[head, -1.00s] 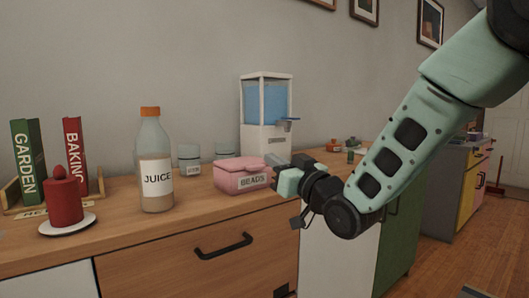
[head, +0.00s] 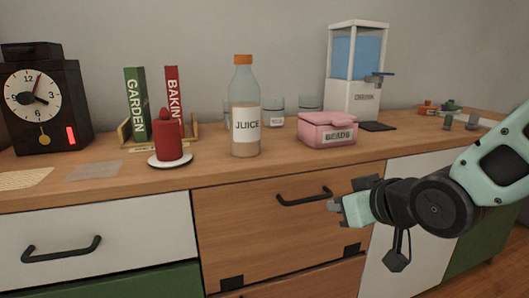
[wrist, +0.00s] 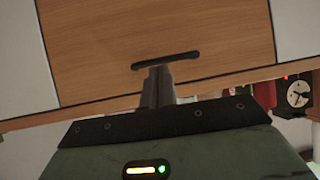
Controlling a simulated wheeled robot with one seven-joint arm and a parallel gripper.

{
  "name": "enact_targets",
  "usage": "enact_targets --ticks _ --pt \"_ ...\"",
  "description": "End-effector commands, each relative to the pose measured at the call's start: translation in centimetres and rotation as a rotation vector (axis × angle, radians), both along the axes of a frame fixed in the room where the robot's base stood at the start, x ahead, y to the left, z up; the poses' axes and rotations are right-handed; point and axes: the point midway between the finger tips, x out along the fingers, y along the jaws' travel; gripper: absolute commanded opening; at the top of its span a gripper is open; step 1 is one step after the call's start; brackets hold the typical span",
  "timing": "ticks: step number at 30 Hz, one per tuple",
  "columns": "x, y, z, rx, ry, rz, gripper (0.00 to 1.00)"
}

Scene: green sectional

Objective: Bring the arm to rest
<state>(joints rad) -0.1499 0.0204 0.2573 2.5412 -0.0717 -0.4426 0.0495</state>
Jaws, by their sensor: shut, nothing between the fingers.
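My gripper (head: 336,205) is in front of the counter, low at the right of the head view, just below the counter edge. Its fingers are shut with nothing between them. In the wrist view the closed fingers (wrist: 158,85) point toward the wooden drawer front and its black handle (wrist: 167,60). In the head view that handle (head: 305,198) lies a little left of the fingertips; I cannot tell whether they touch.
On the counter (head: 290,172) stand a clock (head: 45,100), a red candle (head: 168,142), a juice bottle (head: 245,110), a pink beads box (head: 328,130) and a drink dispenser (head: 354,75). White and green cabinet fronts flank the wooden drawers.

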Motion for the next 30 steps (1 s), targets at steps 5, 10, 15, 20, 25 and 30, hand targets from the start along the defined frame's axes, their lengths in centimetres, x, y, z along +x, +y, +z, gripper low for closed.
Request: enact_targets --ticks 5,10,15,20,25,30 --pt "-7.3 1.9 -4.3 -0.161 0.315 0.081 0.00" --pt "-14.1 1.9 -6.5 -0.305 0.563 0.149 0.00" --pt "-19.8 1.1 -7.1 -0.427 0.753 0.205 0.00" --pt "-23.1 0.4 -5.1 -0.502 0.863 0.236 0.00" --pt "-23.0 0.4 -1.6 -0.499 0.860 0.234 0.00" --pt "-23.0 0.4 2.8 -0.498 0.860 0.232 0.00"
